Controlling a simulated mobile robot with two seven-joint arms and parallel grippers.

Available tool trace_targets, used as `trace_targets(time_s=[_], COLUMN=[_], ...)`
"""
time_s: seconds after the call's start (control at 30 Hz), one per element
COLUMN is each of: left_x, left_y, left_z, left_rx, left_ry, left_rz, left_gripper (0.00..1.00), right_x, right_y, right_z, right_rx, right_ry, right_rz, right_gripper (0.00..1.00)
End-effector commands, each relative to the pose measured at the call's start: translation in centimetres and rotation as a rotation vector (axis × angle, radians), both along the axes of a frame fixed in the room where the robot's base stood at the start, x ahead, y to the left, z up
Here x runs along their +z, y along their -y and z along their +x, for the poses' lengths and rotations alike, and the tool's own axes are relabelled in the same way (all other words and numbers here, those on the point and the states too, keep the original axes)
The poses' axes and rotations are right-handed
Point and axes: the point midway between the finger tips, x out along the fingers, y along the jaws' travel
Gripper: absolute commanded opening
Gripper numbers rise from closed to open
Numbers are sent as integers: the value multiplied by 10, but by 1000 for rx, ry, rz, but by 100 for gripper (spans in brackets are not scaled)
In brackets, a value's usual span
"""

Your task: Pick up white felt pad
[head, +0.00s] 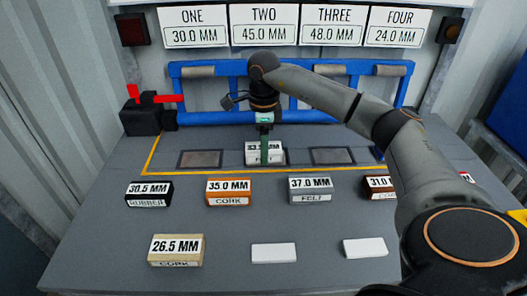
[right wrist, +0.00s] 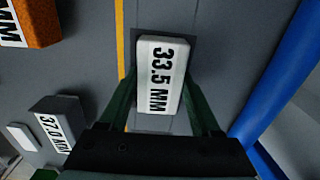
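A white block labelled 33.5 MM (head: 252,154) sits on a dark square inside the yellow-lined area. The right wrist view shows its labelled top (right wrist: 160,75). Its material label cannot be read, as a green finger covers part of its front in the head view. My right gripper (head: 265,160) points down at this block. In the right wrist view its green fingers (right wrist: 160,85) stand on either side of the block, with narrow gaps near its lower end. The right gripper looks open around the block, which appears to rest on the surface. My left gripper is not in view.
A black rubber block (head: 149,194), an orange cork block (head: 229,191), a grey felt block (head: 310,190) and a brown block (head: 378,188) stand in front. A beige cork block (head: 175,250) and two plain white plates (head: 273,253) are nearer. A blue frame (head: 205,118) stands behind.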

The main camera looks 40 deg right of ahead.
Motion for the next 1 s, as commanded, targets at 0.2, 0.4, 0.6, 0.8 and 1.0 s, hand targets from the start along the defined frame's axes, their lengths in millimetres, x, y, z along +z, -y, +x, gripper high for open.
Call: trace_targets(time_s=[0.2, 0.4, 0.6, 0.8, 1.0], left_x=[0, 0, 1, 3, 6], left_y=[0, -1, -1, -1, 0], left_z=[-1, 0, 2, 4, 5], left_rx=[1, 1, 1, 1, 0], left_ry=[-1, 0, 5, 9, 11], left_rz=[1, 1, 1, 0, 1], left_gripper=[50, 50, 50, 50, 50], right_x=[0, 0, 0, 6, 30], right_y=[0, 0, 0, 0, 0], right_z=[0, 0, 0, 0, 1], right_rx=[0, 0, 0, 0, 0], right_ry=[0, 0, 1, 1, 5], right_rz=[0, 0, 1, 0, 1], right_gripper=[36, 13, 8, 8, 8])
